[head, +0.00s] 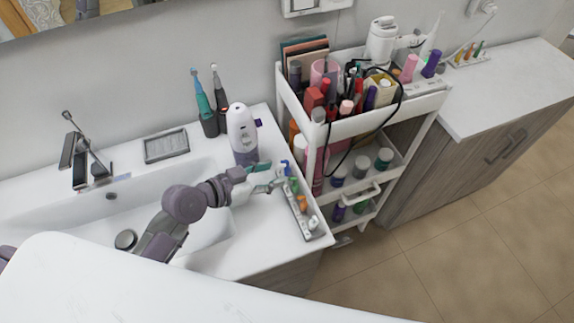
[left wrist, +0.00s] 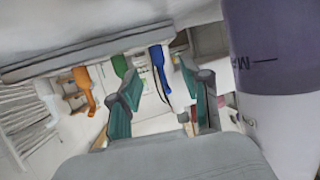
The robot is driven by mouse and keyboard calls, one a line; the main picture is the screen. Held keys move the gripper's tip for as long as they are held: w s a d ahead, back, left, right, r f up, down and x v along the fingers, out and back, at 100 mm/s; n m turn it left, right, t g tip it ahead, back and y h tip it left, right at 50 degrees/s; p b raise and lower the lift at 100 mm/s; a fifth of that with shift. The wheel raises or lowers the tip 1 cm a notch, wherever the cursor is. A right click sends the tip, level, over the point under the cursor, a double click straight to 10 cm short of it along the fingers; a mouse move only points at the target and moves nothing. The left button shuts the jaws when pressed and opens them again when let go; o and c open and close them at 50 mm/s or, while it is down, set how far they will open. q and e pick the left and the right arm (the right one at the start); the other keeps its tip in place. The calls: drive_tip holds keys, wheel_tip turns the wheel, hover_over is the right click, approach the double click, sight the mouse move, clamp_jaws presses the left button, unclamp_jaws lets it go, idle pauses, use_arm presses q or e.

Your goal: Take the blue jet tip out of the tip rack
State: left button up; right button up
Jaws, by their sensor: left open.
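The tip rack (head: 303,213) is a narrow grey-white strip near the right edge of the sink counter. It holds a blue jet tip (head: 285,167) at its far end, then a green tip (head: 294,185), an orange tip (head: 302,203) and a white piece nearer. My left gripper (head: 268,176) is open just left of the blue tip. In the left wrist view the blue tip (left wrist: 160,72) shows between the two open fingers (left wrist: 158,84), near the fingertips, with no clear contact. The green tip (left wrist: 119,66) and orange tip (left wrist: 84,88) are to its left there.
A white and purple water flosser (head: 242,135) stands close behind my left gripper. Two electric toothbrushes (head: 212,105) stand by the wall. A loaded white cart (head: 402,108) stands right of the rack. Another small rack (head: 474,60) with coloured tips is on the right counter.

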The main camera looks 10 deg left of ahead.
sight(285, 169)
use_arm(q)
drive_tip(key=x, duration=0.1)
drive_tip(key=p+x, duration=0.1)
drive_tip(key=x, duration=0.1)
drive_tip(key=shift+w+d+r, duration=0.15)
drive_tip(key=shift+w+d, duration=0.15)
drive_tip(key=shift+d, duration=0.1)
drive_tip(key=shift+w+d+f, duration=0.2)
drive_tip(key=shift+w+f, duration=0.05)
drive_tip(key=shift+f, duration=0.05)
drive_tip(key=shift+a, duration=0.1)
drive_tip(key=c, duration=0.8)
